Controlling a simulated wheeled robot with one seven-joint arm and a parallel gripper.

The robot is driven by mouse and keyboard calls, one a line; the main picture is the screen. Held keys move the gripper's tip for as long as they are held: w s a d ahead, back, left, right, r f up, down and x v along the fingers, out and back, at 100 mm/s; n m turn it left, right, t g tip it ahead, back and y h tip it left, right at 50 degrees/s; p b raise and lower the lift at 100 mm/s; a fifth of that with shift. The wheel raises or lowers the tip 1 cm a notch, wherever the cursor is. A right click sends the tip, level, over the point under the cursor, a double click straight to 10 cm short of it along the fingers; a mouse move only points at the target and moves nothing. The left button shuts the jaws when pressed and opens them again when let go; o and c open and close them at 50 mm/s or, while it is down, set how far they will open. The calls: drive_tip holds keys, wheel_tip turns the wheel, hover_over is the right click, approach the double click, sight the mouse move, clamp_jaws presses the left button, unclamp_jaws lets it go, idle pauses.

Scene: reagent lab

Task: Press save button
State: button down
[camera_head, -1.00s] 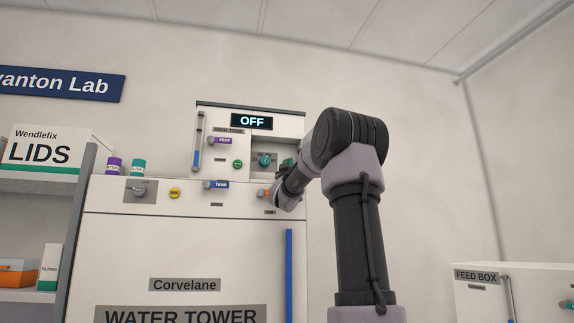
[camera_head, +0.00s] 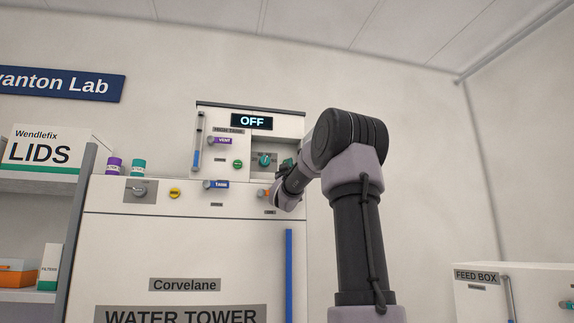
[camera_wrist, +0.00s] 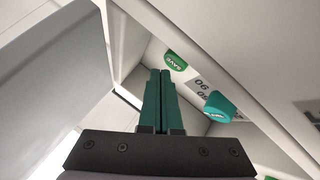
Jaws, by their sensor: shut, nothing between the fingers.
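In the wrist view, a round green button marked SAVE (camera_wrist: 176,62) sits on a pale panel, just beyond and slightly right of my fingertips. My gripper (camera_wrist: 160,72) has its two green fingers together, with nothing between them. From this angle I cannot tell whether the tips touch the button. In the head view, my gripper (camera_head: 287,164) is partly hidden by my own arm, at the right side of the machine's upper recess. The SAVE button cannot be made out for certain there.
A teal knob (camera_wrist: 220,106) with a numbered dial sits close right of the SAVE button; it also shows in the head view (camera_head: 265,159). A display (camera_head: 251,121) reads OFF. Another green button (camera_head: 238,164) is on the left panel. An orange knob (camera_head: 263,193) is below my gripper.

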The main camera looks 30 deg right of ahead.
drive_tip(key=shift+w+d, duration=0.1)
drive_tip(key=shift+w, duration=0.25)
drive_tip(key=shift+w+d+r, duration=0.1)
drive_tip(key=shift+w+d, duration=0.05)
drive_tip(key=shift+w, duration=0.25)
idle(0.8)
drive_tip(key=shift+r, duration=0.1)
idle(0.5)
drive_tip(key=shift+s, duration=0.2)
drive_tip(key=shift+s+a+f, duration=0.2)
drive_tip(key=shift+s+f, duration=0.05)
drive_tip(key=shift+s, duration=0.1)
drive_tip(key=shift+s, duration=0.1)
drive_tip(key=s, duration=0.2)
drive_tip(key=s+a, duration=0.1)
drive_tip(key=s, duration=0.1)
drive_tip(key=shift+s+a, duration=0.2)
drive_tip(key=shift+s, duration=0.15)
